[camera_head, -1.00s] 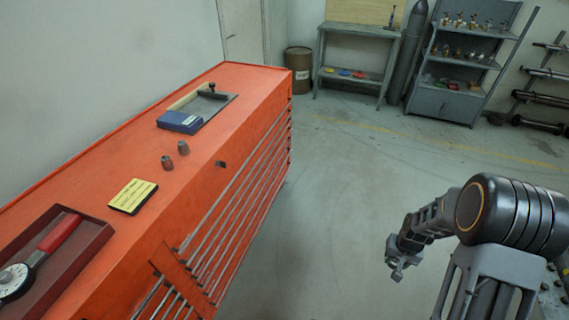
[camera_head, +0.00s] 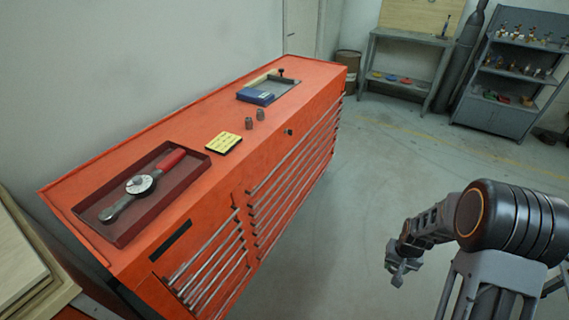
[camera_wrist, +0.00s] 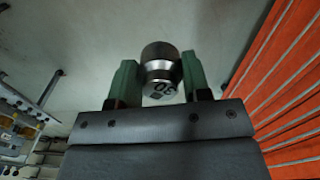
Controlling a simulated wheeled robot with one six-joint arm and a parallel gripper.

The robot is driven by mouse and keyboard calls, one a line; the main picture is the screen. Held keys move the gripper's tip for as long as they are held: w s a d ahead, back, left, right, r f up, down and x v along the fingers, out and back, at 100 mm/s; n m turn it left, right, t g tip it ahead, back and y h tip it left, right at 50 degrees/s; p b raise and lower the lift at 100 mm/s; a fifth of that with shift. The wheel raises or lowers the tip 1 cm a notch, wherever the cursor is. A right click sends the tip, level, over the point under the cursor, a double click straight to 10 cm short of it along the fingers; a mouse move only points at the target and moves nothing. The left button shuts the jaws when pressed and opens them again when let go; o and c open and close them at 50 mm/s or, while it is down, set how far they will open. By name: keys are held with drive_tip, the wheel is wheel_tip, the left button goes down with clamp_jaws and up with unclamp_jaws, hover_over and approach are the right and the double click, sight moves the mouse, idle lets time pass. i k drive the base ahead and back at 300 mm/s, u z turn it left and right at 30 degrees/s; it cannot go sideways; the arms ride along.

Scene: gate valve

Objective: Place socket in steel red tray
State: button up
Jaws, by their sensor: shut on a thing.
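In the wrist view, my gripper (camera_wrist: 160,80) is shut on a metal socket (camera_wrist: 160,64), which sits between its green fingers. The socket is dark at its outer end and bright steel with a dark marking nearer me. In the head view, my gripper (camera_head: 398,272) is low at the right, over the floor and apart from the red cabinet; the socket is too small to make out there. The dark red steel tray (camera_head: 176,213) lies on the near left of the cabinet top. A torque wrench (camera_head: 138,184) with a red handle lies in it.
The red cabinet (camera_head: 225,100) carries two small sockets (camera_head: 249,123), a yellow note pad (camera_head: 223,143) and a blue box (camera_head: 255,97) by a grey tray. Wooden boards (camera_head: 20,265) stand at the near left. The floor (camera_head: 400,170) between cabinet and arm is clear.

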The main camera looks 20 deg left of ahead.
sight(172, 183)
drive_tip(key=u, duration=1.9)
